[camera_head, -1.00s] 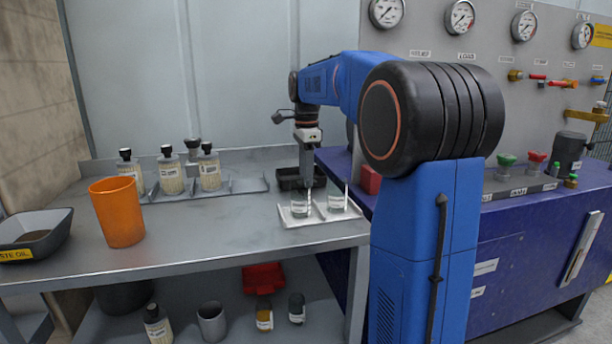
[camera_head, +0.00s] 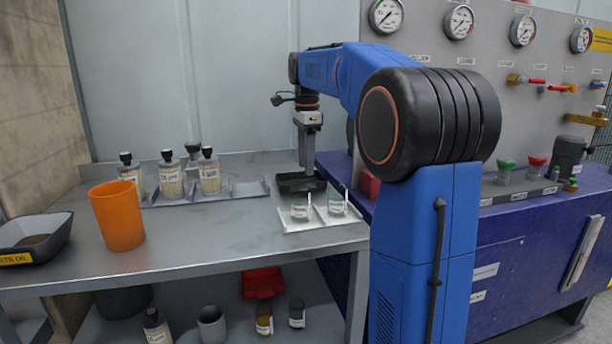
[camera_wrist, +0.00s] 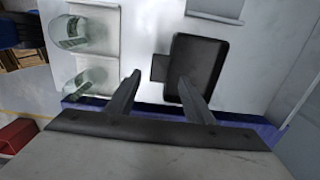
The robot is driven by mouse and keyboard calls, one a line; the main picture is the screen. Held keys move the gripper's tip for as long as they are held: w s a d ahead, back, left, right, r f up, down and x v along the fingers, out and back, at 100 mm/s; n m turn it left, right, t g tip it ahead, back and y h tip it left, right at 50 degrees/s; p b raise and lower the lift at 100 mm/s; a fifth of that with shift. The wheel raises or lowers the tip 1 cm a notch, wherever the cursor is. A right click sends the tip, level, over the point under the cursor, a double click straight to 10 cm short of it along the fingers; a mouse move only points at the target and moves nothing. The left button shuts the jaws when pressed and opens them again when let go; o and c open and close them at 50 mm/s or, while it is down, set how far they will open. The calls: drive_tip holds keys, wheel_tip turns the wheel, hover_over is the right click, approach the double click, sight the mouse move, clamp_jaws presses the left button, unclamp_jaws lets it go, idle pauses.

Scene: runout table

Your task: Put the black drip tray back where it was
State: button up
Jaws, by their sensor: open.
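The black drip tray (camera_head: 290,186) lies on the grey table behind the white tray with the glass beakers. It also shows in the wrist view (camera_wrist: 205,62) as a dark rectangle with a small tab on its left side. My gripper (camera_head: 309,170) points down over the tray in the head view, its fingers overlapping the tray there.
The white tray (camera_head: 320,222) holds two glass beakers (camera_head: 300,209) close in front. A rack of dark-capped bottles (camera_head: 171,178) stands left of the drip tray. An orange cup (camera_head: 118,216) and a waste oil pan (camera_head: 35,240) are further left. The table's middle is clear.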

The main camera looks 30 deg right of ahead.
wheel_tip(320, 180, up, 6)
idle(0.4)
idle(0.4)
